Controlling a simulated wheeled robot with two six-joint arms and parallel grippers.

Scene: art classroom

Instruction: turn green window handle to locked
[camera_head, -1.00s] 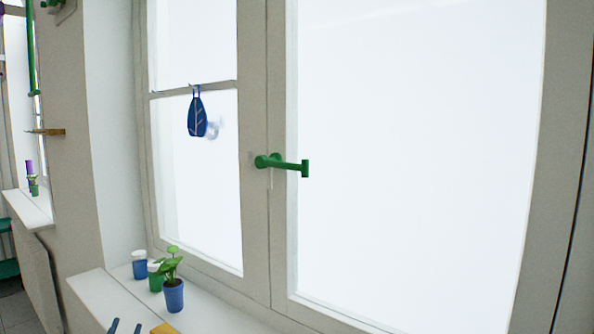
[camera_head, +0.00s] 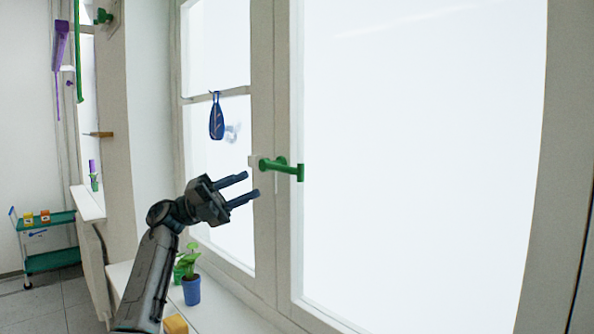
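The green window handle (camera_head: 282,167) is on the window frame at the middle of the view. Its lever points right, roughly horizontal, and ends in a short upright piece. My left gripper (camera_head: 252,184) is raised just left of and slightly below the handle. Its two dark fingers are apart, point right, and have nothing between them. They do not appear to touch the handle; the exact depth gap is hard to tell. My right gripper is not in view.
A green cart (camera_head: 50,262) stands far left.

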